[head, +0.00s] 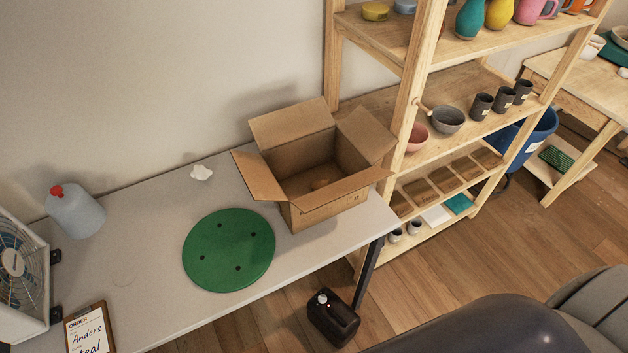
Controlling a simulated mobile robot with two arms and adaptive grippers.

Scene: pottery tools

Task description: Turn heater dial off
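A small dark heater (335,322) stands on the wooden floor by the front right leg of the grey table. A light-coloured dial (321,298) sits on its top. A small red light glows beside the dial. The dial's exact setting is too small to read. Neither of my grippers is in view.
The grey table (150,275) holds an open cardboard box (325,207), a green round board (229,250), a grey jug (76,212), a fan (18,270) and an order clipboard (88,330). A wooden shelf (402,110) with pottery stands right of it.

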